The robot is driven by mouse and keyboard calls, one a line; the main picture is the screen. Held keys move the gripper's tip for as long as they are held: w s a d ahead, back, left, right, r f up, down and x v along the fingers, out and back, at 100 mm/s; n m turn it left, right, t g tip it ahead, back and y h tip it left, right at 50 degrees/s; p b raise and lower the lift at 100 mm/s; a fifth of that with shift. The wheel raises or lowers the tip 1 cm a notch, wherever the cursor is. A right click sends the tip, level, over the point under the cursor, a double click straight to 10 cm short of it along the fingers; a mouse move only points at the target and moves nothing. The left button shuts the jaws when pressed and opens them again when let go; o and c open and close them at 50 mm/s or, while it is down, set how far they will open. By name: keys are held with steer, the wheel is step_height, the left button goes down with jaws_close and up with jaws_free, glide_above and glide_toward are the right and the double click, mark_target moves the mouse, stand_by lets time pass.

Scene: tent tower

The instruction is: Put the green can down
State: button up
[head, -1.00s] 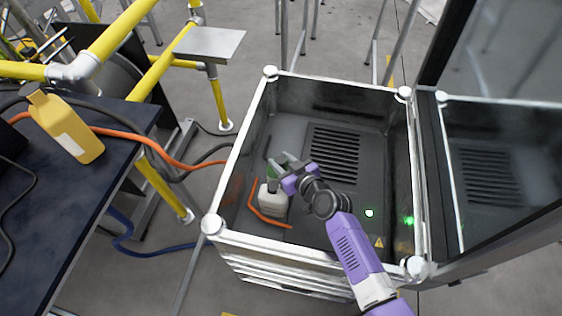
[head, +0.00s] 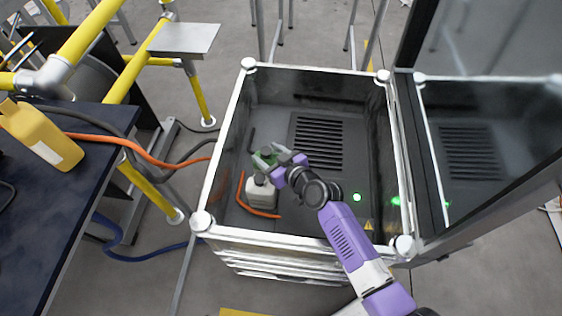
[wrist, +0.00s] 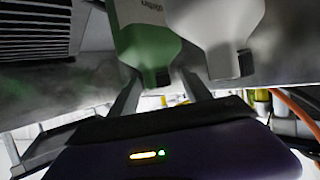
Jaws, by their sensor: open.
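The green can (head: 266,155) stands inside the glass-walled box, near its left side, partly hidden by my gripper. In the wrist view it is the pale green container (wrist: 143,35) with a dark cap. My gripper (head: 271,156) is open, with its fingers at the can's top. In the wrist view the can's cap lies between the two fingers (wrist: 160,95). I cannot tell whether a finger touches it. A white bottle (head: 260,194) with a dark cap stands close beside the can, and also shows in the wrist view (wrist: 215,30).
The box has a pale metal rim (head: 222,140) on all sides and a dark floor with a vent grille (head: 318,142). An orange strip (head: 258,212) lies by the white bottle. The lid (head: 490,150) stands open at right. A yellow jug (head: 40,135) is on the table at left.

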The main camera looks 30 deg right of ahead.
steer(key=v, duration=1)
steer(key=shift+s, duration=0.35)
steer(key=shift+d+r, duration=0.1)
steer(key=s+d+r+m+t+h, duration=0.3)
steer(key=s+r, duration=0.2)
steer(key=r, duration=0.2)
steer(key=s+a+r, duration=0.1)
steer(key=s+r, duration=0.2)
steer(key=s, duration=0.5)
steer(key=s+a+r+g, duration=0.1)
steer(key=s+a+r, duration=0.1)
steer(key=s, duration=0.7)
steer(key=s+a+r+n, duration=0.1)
steer(key=s+r, duration=0.3)
steer(key=s, duration=0.5)
steer(key=shift+a+r+y, duration=0.3)
steer(key=shift+a, duration=0.15)
steer(key=shift+s, duration=0.1)
